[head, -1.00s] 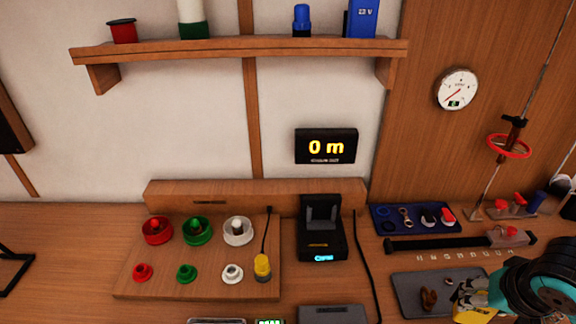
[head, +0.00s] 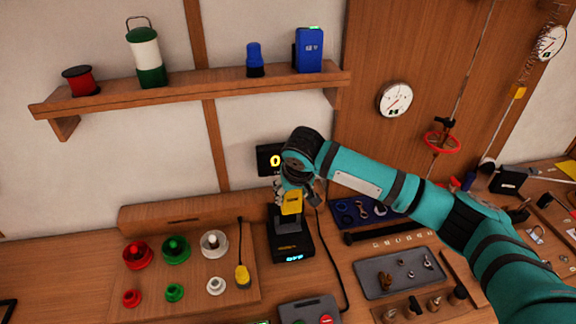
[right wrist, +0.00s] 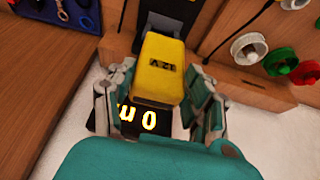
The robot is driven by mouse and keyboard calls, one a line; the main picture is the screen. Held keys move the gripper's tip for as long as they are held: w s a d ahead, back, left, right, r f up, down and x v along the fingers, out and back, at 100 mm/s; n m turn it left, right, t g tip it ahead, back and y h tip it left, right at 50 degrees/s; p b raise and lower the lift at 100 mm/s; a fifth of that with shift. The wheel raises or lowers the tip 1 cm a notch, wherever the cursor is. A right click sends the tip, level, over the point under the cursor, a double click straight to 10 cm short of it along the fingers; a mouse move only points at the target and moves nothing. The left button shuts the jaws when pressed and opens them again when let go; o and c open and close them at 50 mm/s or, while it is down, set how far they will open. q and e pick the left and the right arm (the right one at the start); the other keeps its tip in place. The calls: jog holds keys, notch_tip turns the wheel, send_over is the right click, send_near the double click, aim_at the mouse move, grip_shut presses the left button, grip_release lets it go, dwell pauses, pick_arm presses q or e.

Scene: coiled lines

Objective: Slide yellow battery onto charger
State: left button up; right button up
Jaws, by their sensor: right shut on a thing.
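The yellow battery (head: 291,203), marked 12 V in the right wrist view (right wrist: 162,68), is held in my right gripper (head: 288,192). The gripper's fingers (right wrist: 160,92) are shut on its two sides. The black charger (head: 291,245) stands on the bench with a lit cyan display at its front. The battery is at the upper end of the charger's grey cradle; I cannot tell whether they touch. In the right wrist view the dark charger (right wrist: 170,22) is partly hidden behind the battery. My left gripper is not in view.
A board with red, green and white fittings (head: 214,244) and a yellow plug (head: 242,275) lies left of the charger. A black cable runs along its right. A box with buttons (head: 309,311) sits in front. A grey tray (head: 375,285) is to the right. The wall display (head: 268,160) is behind.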

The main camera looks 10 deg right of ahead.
aim_at(291, 203)
jog(key=shift+w+r+p, duration=0.3)
jog(key=shift+w+r, duration=0.25)
jog(key=shift+w, duration=0.3)
jog(key=shift+w+f, duration=0.1)
jog(key=shift+w, duration=0.05)
jog(key=shift+f+b, duration=0.85)
jog(key=shift+f, duration=0.15)
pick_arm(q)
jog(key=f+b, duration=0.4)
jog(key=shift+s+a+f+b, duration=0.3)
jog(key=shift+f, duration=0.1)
pick_arm(e)
notch_tip(291, 203, down, 4)
pick_arm(q)
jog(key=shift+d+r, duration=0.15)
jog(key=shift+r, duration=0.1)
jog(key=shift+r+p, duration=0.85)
jog(key=shift+p, duration=0.2)
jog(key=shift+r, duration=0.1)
pick_arm(e)
jog(key=shift+f, duration=0.5)
pick_arm(q)
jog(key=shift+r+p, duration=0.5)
jog(key=shift+p, duration=0.1)
